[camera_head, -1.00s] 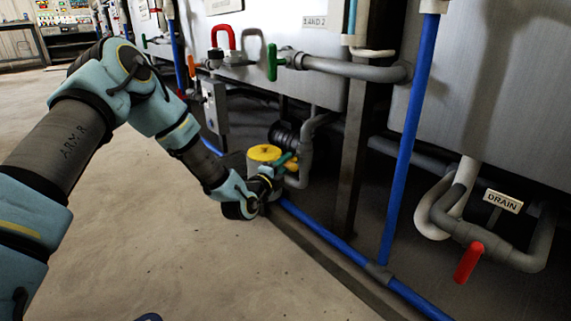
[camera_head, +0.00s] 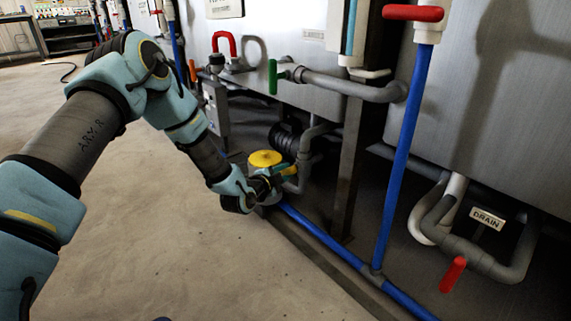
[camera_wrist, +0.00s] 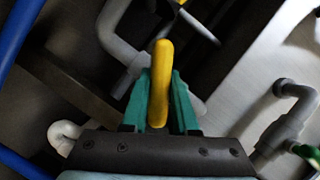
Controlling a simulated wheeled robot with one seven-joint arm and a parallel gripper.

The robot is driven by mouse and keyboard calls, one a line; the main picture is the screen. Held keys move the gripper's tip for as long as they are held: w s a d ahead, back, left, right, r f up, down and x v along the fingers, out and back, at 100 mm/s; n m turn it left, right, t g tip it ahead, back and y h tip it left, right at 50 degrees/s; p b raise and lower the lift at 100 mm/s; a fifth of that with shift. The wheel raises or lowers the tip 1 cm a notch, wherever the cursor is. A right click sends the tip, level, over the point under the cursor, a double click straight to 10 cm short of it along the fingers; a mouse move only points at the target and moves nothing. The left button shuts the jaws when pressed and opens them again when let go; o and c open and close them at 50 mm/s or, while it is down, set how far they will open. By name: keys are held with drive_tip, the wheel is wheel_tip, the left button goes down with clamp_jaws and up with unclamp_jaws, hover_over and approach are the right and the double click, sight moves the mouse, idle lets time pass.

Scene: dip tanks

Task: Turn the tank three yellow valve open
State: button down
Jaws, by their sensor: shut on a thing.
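In the wrist view, a yellow valve handle (camera_wrist: 160,84) stands between the two green fingers of my gripper (camera_wrist: 160,95), which is shut on it. In the head view, my gripper (camera_head: 279,176) is low by the pipes, and a small part of the yellow handle (camera_head: 289,170) shows at its fingertips. The wrist and fingers hide most of the handle there. A grey pipe (camera_head: 304,160) runs up just beyond the handle. I cannot read a tank number beside this valve.
A round yellow cap (camera_head: 264,159) sits just behind my gripper. A blue pipe (camera_head: 325,238) runs along the floor edge to the right. A green valve handle (camera_head: 272,77) and a red drain handle (camera_head: 453,274) stick out from the tanks. The floor (camera_head: 150,235) at left is clear.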

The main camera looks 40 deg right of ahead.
drive_tip(key=n+g+y+p, duration=0.1)
drive_tip(key=n+g+p, duration=0.1)
drive_tip(key=n+p, duration=0.2)
drive_tip(key=shift+r+n, duration=0.1)
drive_tip(key=shift+n, duration=0.3)
drive_tip(key=n+g+p, duration=0.1)
drive_tip(key=n+g, duration=0.2)
drive_tip(key=shift+y+p, duration=0.3)
drive_tip(key=shift+p, duration=0.05)
idle(0.4)
drive_tip(key=c, duration=0.7)
unclamp_jaws()
drive_tip(key=shift+p+v, duration=1.9)
drive_tip(key=shift+v, duration=3.45)
